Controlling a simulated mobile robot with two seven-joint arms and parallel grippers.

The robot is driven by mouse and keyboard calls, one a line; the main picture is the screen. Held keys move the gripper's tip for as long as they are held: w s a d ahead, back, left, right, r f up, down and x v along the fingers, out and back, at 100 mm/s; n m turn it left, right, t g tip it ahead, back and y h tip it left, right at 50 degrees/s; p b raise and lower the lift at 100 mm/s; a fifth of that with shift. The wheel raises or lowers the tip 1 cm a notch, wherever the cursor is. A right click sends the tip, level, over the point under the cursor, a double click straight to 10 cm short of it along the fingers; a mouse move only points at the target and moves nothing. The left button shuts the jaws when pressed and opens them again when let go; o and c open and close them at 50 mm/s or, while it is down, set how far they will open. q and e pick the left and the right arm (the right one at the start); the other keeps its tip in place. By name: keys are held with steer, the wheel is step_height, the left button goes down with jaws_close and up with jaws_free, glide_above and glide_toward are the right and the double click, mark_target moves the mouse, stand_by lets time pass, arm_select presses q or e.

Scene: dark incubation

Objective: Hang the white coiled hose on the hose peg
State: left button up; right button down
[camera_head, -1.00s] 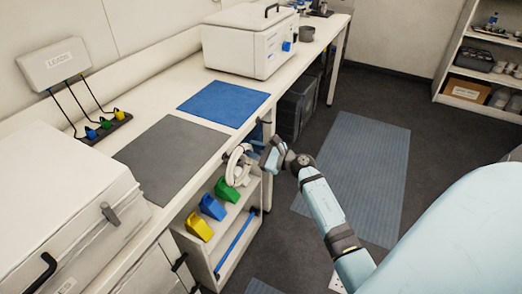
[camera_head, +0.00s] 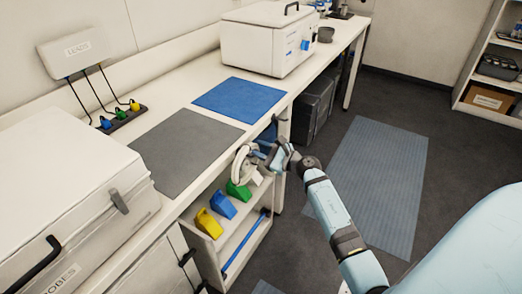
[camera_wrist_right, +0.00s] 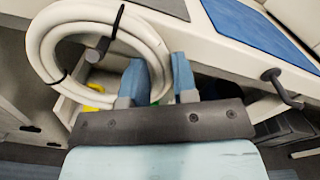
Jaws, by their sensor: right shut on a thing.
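The white coiled hose (camera_head: 243,165) is at the bench's front edge, above the shelf of coloured blocks. My right gripper (camera_head: 270,158) is shut on the coil's right side. In the right wrist view, the hose (camera_wrist_right: 48,40) forms a thick ring at the upper left, and its near strand runs between the blue fingertips of the gripper (camera_wrist_right: 166,78). A second dark hook (camera_wrist_right: 282,88) sticks out of the bench edge to the right, clear of the hose. My left gripper is not in view.
Yellow (camera_head: 209,223), blue (camera_head: 223,205) and green (camera_head: 238,190) blocks stand on the shelf below the hose. The bench holds a grey mat (camera_head: 185,147), a blue mat (camera_head: 238,100) and white boxes. The floor right of the bench is largely open, with a ribbed mat (camera_head: 375,180).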

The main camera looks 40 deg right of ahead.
steer(key=c, duration=0.9)
jaws_free()
steer(key=shift+o, duration=0.4)
steer(key=shift+s, duration=0.15)
steer(key=shift+s+d+f, duration=0.1)
steer(key=shift+s+d, duration=0.1)
steer(key=shift+s, duration=0.05)
steer(key=b+v, duration=0.1)
steer(key=v, duration=1.2)
steer(key=shift+a, duration=0.1)
